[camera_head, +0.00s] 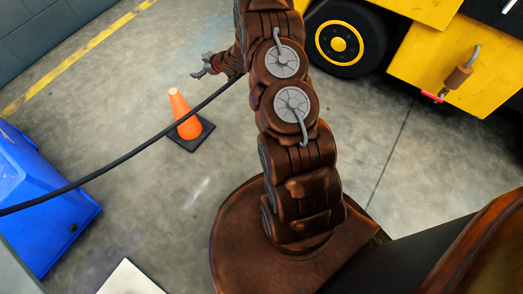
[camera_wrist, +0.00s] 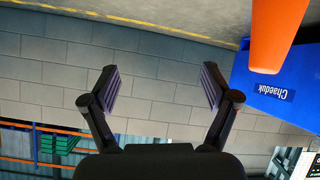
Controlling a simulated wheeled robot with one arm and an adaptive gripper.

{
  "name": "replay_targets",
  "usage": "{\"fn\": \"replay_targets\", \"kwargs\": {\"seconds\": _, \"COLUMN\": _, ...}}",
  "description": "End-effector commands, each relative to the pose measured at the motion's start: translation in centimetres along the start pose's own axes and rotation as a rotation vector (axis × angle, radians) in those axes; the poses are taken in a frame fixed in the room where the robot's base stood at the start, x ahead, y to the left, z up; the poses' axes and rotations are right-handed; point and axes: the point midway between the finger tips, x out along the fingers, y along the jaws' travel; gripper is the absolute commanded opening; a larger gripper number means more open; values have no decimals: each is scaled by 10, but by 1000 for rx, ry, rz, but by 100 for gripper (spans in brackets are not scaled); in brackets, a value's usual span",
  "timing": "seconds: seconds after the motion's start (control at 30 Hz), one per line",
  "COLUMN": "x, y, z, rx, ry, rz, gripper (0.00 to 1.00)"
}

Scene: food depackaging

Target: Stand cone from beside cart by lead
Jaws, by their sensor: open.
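The orange cone (camera_head: 180,108) stands upright on its black square base on the concrete floor. Its orange body also shows at the upper right of the wrist view (camera_wrist: 276,35). A dark lead (camera_head: 110,165) runs from the left edge up to my arm and crosses in front of the cone in the head view; I cannot tell whether they touch. My gripper (camera_head: 203,66) is above and right of the cone in the head view. In the wrist view my gripper (camera_wrist: 160,88) has its fingers spread, with nothing between them. No thing is clearly identifiable as the cart.
A blue bin (camera_head: 55,215) stands at the left and shows in the wrist view (camera_wrist: 262,85) with a "Chaeduk" label. A yellow vehicle (camera_head: 415,60) with a black wheel stands at the upper right. A yellow line (camera_head: 85,48) marks the floor near the wall.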

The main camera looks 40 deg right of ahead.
Motion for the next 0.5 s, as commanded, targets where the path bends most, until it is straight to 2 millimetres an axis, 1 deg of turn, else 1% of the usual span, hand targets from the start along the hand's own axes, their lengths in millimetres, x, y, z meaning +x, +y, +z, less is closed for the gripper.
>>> {"fn": "replay_targets", "kwargs": {"seconds": 0.03, "x": -7, "y": 3, "z": -10, "rx": -2, "ry": -36, "rz": 16, "gripper": 87}}
{"fn": "replay_targets", "kwargs": {"seconds": 0.17, "x": -27, "y": 11, "z": -26, "rx": 8, "ry": -134, "rz": 61, "gripper": 87}}
{"fn": "replay_targets", "kwargs": {"seconds": 0.23, "x": -41, "y": 13, "z": -33, "rx": 17, "ry": -189, "rz": 84, "gripper": 87}}
{"fn": "replay_targets", "kwargs": {"seconds": 0.37, "x": -69, "y": 11, "z": -44, "rx": 40, "ry": -292, "rz": 118, "gripper": 87}}
{"fn": "replay_targets", "kwargs": {"seconds": 0.5, "x": -104, "y": 6, "z": -56, "rx": 70, "ry": -393, "rz": 152, "gripper": 87}}
